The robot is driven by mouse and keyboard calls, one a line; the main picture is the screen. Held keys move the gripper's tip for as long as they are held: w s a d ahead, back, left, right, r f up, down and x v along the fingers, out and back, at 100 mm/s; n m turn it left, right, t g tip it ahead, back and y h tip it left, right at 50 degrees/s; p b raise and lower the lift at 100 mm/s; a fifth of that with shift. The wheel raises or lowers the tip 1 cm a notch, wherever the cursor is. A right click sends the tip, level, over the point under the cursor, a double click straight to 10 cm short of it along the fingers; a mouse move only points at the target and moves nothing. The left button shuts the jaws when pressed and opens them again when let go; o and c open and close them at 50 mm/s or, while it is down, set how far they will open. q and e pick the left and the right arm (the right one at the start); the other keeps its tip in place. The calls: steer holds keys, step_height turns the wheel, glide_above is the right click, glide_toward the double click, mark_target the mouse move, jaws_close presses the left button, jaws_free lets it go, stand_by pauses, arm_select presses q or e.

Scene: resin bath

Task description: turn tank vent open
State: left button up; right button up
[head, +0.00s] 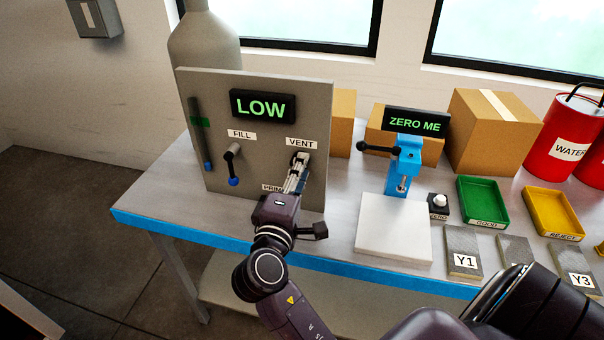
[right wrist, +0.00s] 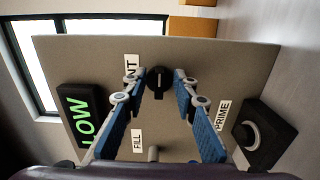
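The vent knob (right wrist: 158,83) is a round black knob with a pale line, on the grey panel (head: 265,87) under the VENT label (head: 301,143). In the right wrist view it sits between the fingertips. My right gripper (head: 299,163) is at the panel in front of the vent knob and hides most of it in the head view. It also shows in the right wrist view (right wrist: 160,76), its blue-padded fingers apart on either side of the knob, with a small gap seen beside it. The panel display (head: 262,107) reads LOW. My left gripper is not in view.
The FILL lever (head: 233,168) with a blue tip is left of my gripper. A black PRIME control (right wrist: 262,133) is low on the panel. A blue press (head: 404,165), white plate (head: 393,228), green tray (head: 483,222) and boxes (head: 495,130) stand to the right.

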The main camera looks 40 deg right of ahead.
steer(key=s+a+n+p, duration=0.6)
steer(key=n+p, duration=0.4)
steer(key=n, duration=0.8)
steer(key=s+f+m+g+y+b, duration=0.1)
steer(key=s+f+m+g+y, duration=0.2)
steer(key=f+m, duration=0.4)
steer(key=s+a+f+m+g+y+b, duration=0.1)
steer(key=s+f+m+g+y, duration=0.2)
steer(key=f, duration=1.5)
steer(key=s+m+y, duration=0.2)
steer(key=m+y, duration=0.1)
steer(key=m, duration=0.1)
steer(key=shift+s+a+f, duration=0.25)
steer(key=shift+s+a, duration=0.05)
